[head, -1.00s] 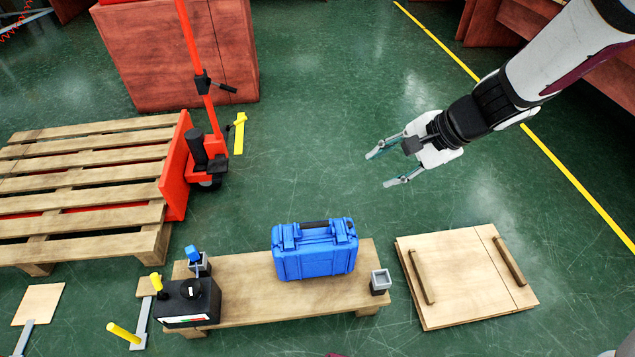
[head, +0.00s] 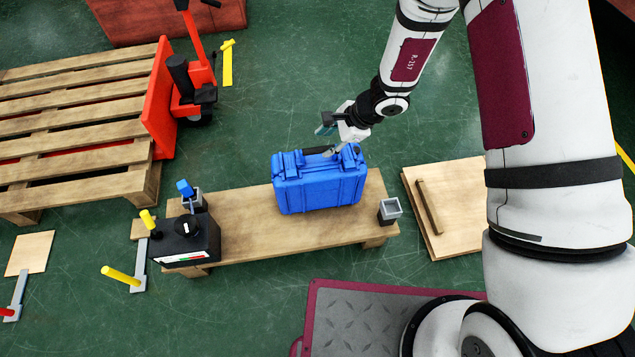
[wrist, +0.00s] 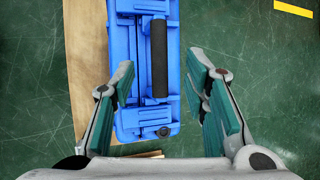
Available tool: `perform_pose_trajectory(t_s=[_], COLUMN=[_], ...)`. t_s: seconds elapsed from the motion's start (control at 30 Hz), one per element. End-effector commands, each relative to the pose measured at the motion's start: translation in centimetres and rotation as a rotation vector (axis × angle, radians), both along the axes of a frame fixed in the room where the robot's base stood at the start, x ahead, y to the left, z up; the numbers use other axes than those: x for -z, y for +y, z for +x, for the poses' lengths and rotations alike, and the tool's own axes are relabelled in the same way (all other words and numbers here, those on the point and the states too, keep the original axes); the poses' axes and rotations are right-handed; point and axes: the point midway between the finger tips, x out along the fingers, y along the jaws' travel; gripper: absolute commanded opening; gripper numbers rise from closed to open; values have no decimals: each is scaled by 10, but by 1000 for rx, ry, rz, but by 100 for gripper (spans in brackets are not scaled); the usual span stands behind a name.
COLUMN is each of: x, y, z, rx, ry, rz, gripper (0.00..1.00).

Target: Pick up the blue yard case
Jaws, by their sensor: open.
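The blue yard case (head: 318,187) stands upright on a low wooden bench, its dark handle on top. In the wrist view the blue case (wrist: 124,70) shows from above between my two fingers, with its black handle (wrist: 159,58) running up the picture. My gripper (head: 333,140) is open above the back edge of the case; it also shows in the wrist view (wrist: 165,100), its teal finger pads on either side of the case. The fingers hold nothing. Whether a fingertip touches the case cannot be told.
The wooden bench (head: 250,237) also carries a black box (head: 185,238) at left and a small grey holder (head: 390,210) at right. A wooden panel (head: 462,195) lies to the right. A pallet (head: 80,130) and red pallet truck (head: 160,100) stand at left. Green floor is clear behind the bench.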

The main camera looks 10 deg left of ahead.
Motion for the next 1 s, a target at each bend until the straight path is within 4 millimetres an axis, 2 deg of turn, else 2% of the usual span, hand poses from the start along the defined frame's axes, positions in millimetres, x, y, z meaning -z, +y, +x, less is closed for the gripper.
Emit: perform_pose_trajectory(t_s=[0.1,0.33,0.6,0.9,1.0], x=[12,21,57,61,61], y=[6,11,25,28,28], z=[1,4,9,11,11], rx=[-3,-1,-2,-1,-1], ry=[1,0,1,0,0], rz=[-1,0,0,0,0], gripper=[41,41,41,41,19])
